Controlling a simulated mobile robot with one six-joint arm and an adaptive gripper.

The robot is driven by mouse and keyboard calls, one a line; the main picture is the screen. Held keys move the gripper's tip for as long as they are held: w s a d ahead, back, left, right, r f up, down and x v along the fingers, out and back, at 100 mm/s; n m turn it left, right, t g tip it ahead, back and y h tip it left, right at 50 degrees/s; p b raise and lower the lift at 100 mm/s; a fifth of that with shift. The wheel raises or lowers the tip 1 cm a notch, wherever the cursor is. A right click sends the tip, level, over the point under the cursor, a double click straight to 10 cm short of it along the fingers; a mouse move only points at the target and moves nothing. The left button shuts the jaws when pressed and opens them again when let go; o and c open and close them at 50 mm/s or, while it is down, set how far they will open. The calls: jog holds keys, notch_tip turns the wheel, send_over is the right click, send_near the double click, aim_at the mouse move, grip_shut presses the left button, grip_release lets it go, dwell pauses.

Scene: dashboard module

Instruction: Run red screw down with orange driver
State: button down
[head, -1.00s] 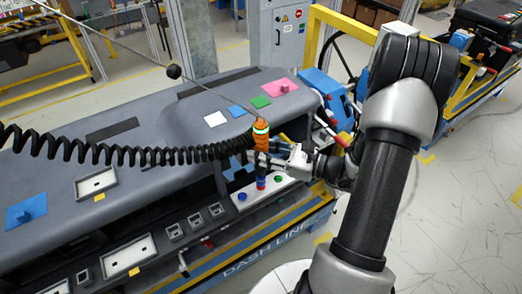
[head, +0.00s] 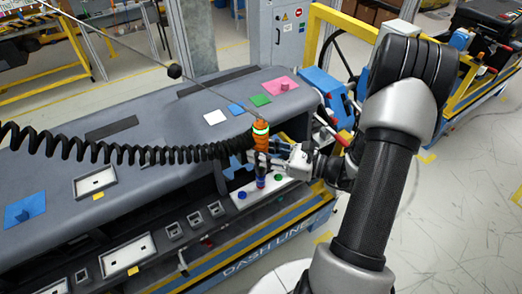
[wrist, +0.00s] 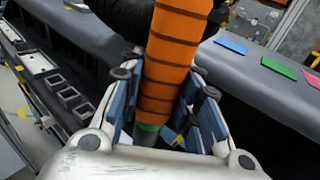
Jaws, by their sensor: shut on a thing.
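The orange driver (head: 261,137) stands upright with a lit green ring near its top. My gripper (head: 274,163) is shut around the driver from the right. In the wrist view, the orange ribbed body (wrist: 172,50) runs down between my finger pads (wrist: 167,112), with a green band at its lower part. The driver's lower end is over the white plate (head: 253,199), between a blue-topped and a green-topped screw. A small blue-purple piece shows at its foot. I cannot clearly make out the red screw there. The wrist view hides the tip.
A black coiled cable (head: 110,150) runs left from the driver across the grey dashboard (head: 170,110). White, blue, green and pink pads lie behind the driver. A blue block (head: 325,88) and yellow frame stand at right. A dark opening lies left of the plate.

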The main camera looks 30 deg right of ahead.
aim_at(262, 140)
jog(key=shift+f+b, duration=0.7)
jog(key=shift+f, duration=0.25)
dwell(3.1)
jog(key=shift+r, duration=0.1)
jog(key=shift+r+p, duration=2.4)
jog(key=shift+r, duration=0.65)
jog(key=shift+d, duration=0.1)
